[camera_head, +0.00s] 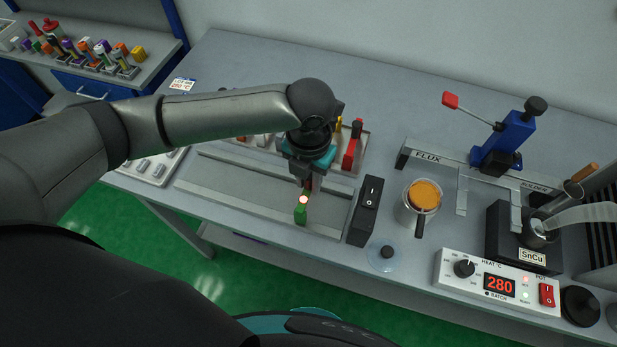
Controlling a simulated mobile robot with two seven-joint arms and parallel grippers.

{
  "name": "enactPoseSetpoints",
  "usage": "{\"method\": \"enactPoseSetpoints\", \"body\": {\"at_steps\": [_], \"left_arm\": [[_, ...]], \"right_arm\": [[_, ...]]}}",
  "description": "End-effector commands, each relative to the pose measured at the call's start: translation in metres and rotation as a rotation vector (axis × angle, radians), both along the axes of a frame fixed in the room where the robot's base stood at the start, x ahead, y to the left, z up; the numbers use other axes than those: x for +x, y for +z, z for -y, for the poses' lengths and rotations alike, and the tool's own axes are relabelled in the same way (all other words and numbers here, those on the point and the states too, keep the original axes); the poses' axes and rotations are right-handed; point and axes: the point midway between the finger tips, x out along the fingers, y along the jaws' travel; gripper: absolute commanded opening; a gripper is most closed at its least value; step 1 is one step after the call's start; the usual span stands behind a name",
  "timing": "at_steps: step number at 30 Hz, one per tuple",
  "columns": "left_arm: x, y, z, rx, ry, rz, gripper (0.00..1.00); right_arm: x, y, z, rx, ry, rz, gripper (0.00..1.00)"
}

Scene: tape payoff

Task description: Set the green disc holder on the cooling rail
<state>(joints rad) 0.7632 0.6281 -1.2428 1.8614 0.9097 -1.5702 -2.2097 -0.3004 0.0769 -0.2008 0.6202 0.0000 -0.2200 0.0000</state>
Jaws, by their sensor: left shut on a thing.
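My left gripper (306,184) is shut on the green disc holder (300,215) and points down over the right part of a long grey tray-like rail, which looks like the cooling rail (225,198). A small pale disc (303,200) shows at the holder's top, just below the fingers. I cannot tell whether the holder touches the rail. My left wrist and forearm cover part of the area behind. My right gripper is not in view.
Behind the rail, a rack holds a red holder (350,156) and others, partly hidden by my wrist. A black switch box (364,209) stands just right of the rail. Further right are an orange-filled flux cup (424,195), a solder pot (538,232) and a heat controller (480,282).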

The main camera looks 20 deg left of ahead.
Motion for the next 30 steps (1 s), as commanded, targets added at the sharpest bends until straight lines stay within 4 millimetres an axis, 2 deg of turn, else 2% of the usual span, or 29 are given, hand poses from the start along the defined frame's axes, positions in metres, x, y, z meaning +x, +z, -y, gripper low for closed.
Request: {"method": "enactPoseSetpoints", "body": {"at_steps": [14, 15, 24, 30], "left_arm": [[0.0000, -0.0056, 0.0004, -0.001, 0.000, 0.000, 0.00], [0.0000, -0.0058, 0.0005, -0.001, 0.000, 0.001, 0.28], [0.0001, -0.0056, 0.0002, -0.001, 0.000, 0.000, 0.62], [-0.0001, -0.0058, 0.0001, 0.000, 0.000, 0.000, 0.64]], "right_arm": [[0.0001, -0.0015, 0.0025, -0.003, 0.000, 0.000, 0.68], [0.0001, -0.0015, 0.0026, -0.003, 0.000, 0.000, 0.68], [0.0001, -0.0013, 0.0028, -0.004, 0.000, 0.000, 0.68], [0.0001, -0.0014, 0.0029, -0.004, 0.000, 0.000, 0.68]]}}
